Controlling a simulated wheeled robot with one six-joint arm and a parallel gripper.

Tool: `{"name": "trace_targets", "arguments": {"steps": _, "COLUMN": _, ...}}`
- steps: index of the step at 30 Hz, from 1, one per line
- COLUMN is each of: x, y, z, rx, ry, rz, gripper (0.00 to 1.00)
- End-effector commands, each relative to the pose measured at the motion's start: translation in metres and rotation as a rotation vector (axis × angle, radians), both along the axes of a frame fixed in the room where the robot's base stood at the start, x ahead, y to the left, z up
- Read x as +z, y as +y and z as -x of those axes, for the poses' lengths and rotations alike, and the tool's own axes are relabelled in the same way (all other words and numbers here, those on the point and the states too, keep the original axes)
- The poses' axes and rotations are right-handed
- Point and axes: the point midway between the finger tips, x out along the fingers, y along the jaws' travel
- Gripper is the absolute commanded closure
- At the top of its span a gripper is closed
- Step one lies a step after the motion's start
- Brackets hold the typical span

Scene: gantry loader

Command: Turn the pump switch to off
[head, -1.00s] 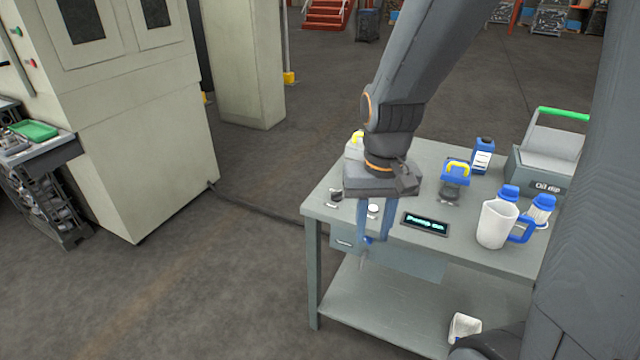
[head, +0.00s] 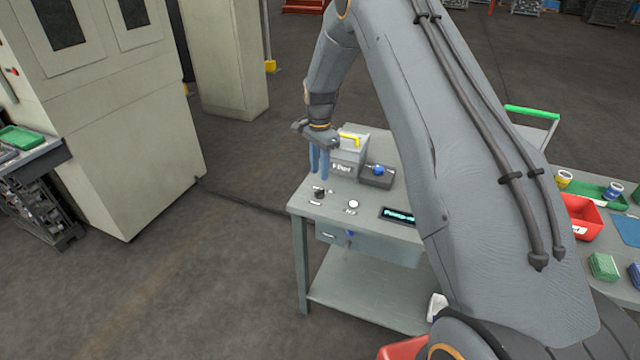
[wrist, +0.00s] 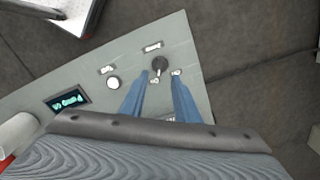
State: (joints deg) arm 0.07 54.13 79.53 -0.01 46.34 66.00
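The likely pump switch, a small dark round knob (head: 319,192), sits near the left corner of the grey table (head: 335,203). Its label is too small to read. In the wrist view the knob (wrist: 158,64) shows a pale pointer, just beyond and between my fingertips. My gripper (head: 319,178) is open, its two blue fingers pointing down above the knob; the fingers also show apart in the wrist view (wrist: 160,76). I cannot tell whether they touch it. A display (head: 398,215) with cyan text reading "Pump" is partly hidden by my arm; it also shows in the wrist view (wrist: 67,102).
A white round button (head: 353,204) sits right of the knob. Behind stand a grey box with a yellow handle (head: 348,158) and a dark box with a blue knob (head: 377,177). A drawer (head: 370,245) is below the tabletop. Floor left of the table is clear.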

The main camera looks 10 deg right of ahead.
Motion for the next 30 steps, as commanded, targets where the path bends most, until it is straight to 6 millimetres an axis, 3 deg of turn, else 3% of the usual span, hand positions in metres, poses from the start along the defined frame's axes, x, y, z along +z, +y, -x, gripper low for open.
{"name": "trace_targets", "arguments": {"steps": 15, "x": -0.066, "y": 0.000, "z": 0.001, "rx": 0.001, "ry": 0.001, "rz": -0.001, "gripper": 0.71}}
{"name": "trace_targets", "arguments": {"steps": 27, "x": -0.073, "y": 0.000, "z": 0.001, "rx": 0.001, "ry": 0.000, "rz": 0.000, "gripper": 0.71}}
{"name": "trace_targets", "arguments": {"steps": 30, "x": -0.073, "y": 0.000, "z": 0.001, "rx": 0.001, "ry": 0.000, "rz": 0.000, "gripper": 0.88}}
